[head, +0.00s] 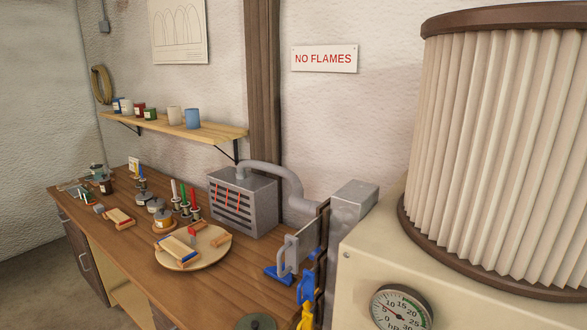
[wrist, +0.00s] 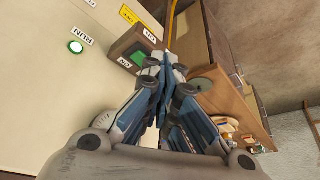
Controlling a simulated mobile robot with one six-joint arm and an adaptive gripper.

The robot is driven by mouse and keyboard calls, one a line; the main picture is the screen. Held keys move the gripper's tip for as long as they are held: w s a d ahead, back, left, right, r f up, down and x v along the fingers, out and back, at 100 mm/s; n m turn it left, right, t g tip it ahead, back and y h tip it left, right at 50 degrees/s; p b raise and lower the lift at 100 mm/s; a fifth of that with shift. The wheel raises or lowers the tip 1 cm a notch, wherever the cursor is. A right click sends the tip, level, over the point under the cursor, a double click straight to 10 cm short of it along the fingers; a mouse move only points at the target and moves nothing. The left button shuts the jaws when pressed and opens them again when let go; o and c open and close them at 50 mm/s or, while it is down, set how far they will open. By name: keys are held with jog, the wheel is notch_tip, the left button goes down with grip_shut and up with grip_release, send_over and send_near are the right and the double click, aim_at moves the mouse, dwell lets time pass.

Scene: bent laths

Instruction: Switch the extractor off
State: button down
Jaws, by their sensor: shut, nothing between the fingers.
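The extractor is a cream cabinet (head: 365,250) with a large pleated filter (head: 500,150) on top. In the wrist view its cream panel fills the left side. A brown-grey switch box (wrist: 124,44) with a green part (wrist: 139,58) stands on the panel. Small white labels on the box are hard to read. My gripper (wrist: 166,58) is shut and empty, its tips close beside the box's right side. I cannot tell whether they touch it. My gripper is not clearly seen in the head view.
A pressure gauge (head: 402,308) is on the cabinet front. A wooden bench (head: 130,240) with a grey vented box (head: 243,205), a round board and small items stands left. Blue and yellow things (head: 306,290) are beside the cabinet. A yellow pipe (wrist: 171,25) passes beyond my fingertips.

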dwell(0.4)
jog(key=w+r+n+g+p, duration=0.1)
jog(key=w+n+p, duration=0.2)
jog(key=w, duration=0.1)
jog(key=w+r+n+g+y+p, duration=0.1)
jog(key=w+n+p, duration=0.3)
jog(key=w, duration=0.1)
jog(key=w+r+n+g+p, duration=0.1)
jog(key=w+n+p, duration=0.2)
jog(key=w+p, duration=0.1)
jog(key=shift+w+d+r+n+g, duration=0.1)
jog(key=shift+w+d+n+g, duration=0.25)
jog(key=shift+w, duration=0.2)
jog(key=f+b, duration=0.1)
jog(key=f, duration=0.3)
jog(key=a+f+b, duration=0.1)
jog(key=f, duration=0.4)
jog(key=w+f+b, duration=0.1)
jog(key=f, duration=0.3)
jog(key=shift+a+f, duration=0.3)
jog(key=shift+f, duration=0.1)
